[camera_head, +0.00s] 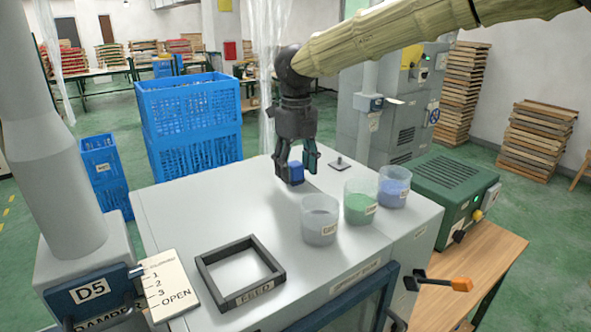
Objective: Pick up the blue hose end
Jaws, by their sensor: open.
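A small blue piece (296,170), which I take to be the blue hose end, shows between the fingers of my gripper (299,174) in the head view. My gripper points down over the back part of the grey cabinet top (200,210). Its fingers are open, one on each side of the blue piece. The fingers partly hide the piece, and I cannot tell whether they touch it or whether it rests on the cabinet top. No hose is visible leading from it.
Three clear cups, one greyish (320,222), one green (360,203) and one blue (394,188), stand to the right. A small dark plate with a knob (340,163) lies behind them. A dark square frame (240,273) lies in front. The cabinet top's left middle is clear.

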